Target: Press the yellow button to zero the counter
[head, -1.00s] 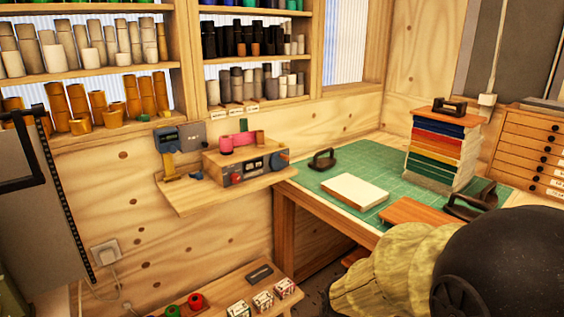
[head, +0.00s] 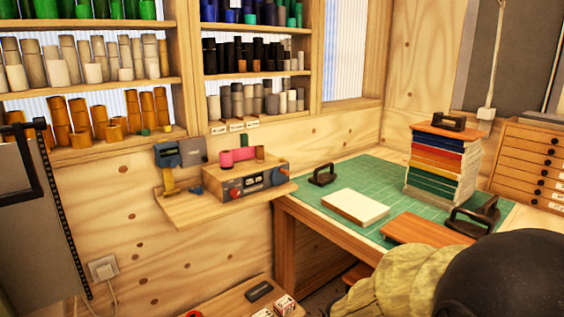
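The counter device is a wooden box (head: 249,180) with a grey front panel, on a small wall shelf (head: 220,208) left of the corner table. Its panel carries a small dark display, a red knob (head: 236,194) at the left and a blue-grey round part (head: 279,175) at the right. A pink roll lies on top. I cannot make out a yellow button on the panel at this size. A yellow upright part (head: 168,180) belongs to the blue-grey tool beside the box.
The corner table has a green cutting mat (head: 340,175), a cream block (head: 355,206), a stack of coloured sheets (head: 440,168) and black-handled tools. Racks of rolls (head: 90,60) stand above. A low bench (head: 235,300) is at the bottom. Space before the wall shelf looks clear.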

